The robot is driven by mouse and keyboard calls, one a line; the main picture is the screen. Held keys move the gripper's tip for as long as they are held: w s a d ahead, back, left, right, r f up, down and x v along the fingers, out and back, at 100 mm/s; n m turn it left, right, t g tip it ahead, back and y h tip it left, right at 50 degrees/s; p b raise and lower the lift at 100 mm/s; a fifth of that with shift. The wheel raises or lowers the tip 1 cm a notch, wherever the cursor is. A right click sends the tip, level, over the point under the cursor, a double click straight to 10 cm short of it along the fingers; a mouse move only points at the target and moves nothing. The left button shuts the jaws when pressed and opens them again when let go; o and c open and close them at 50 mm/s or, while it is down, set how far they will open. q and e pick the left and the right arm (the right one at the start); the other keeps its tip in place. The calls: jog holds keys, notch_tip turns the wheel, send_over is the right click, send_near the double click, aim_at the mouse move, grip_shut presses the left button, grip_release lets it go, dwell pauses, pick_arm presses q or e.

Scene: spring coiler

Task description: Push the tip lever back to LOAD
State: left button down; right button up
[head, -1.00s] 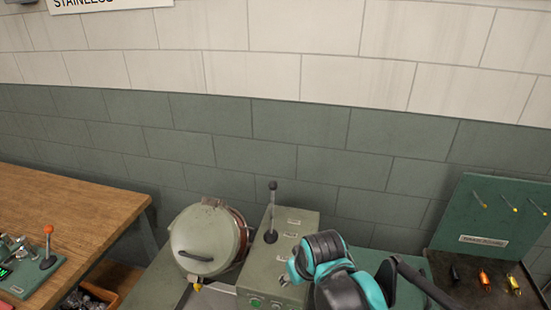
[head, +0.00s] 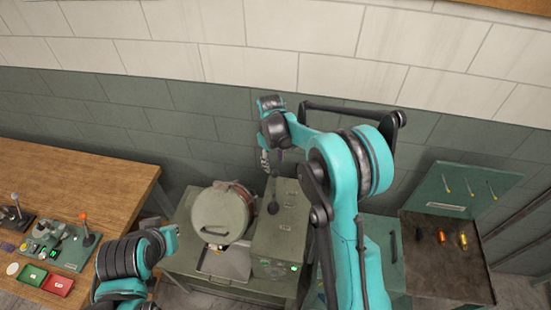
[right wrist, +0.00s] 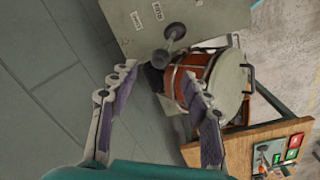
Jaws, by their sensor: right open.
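The tip lever (head: 273,207) stands on top of a grey-green control box (head: 278,235), right of a round drum (head: 224,212). In the head view its upper part is close behind or beside my right gripper (head: 265,160) and hard to separate from it. In the right wrist view the lever's dark ball knob (right wrist: 175,31) and dark base show beyond the fingertips. The right gripper (right wrist: 158,72) is open, with nothing between its fingers. Small labels sit on the box beside the lever; I cannot read them. My left gripper is not in view, only the left arm.
A wooden bench (head: 100,190) stands on the left with an orange-knobbed lever (head: 86,228), a green tray (head: 31,275) and a red tray (head: 58,286). A dark tray (head: 445,260) with several coloured lures is on the right. A tiled wall rises behind.

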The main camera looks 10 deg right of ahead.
aim_at(275, 171)
jog(key=f, duration=0.5)
jog(key=f+p, duration=0.1)
jog(key=f, duration=0.1)
jog(key=shift+d+f, duration=0.25)
jog(key=shift+f, duration=0.1)
grip_shut()
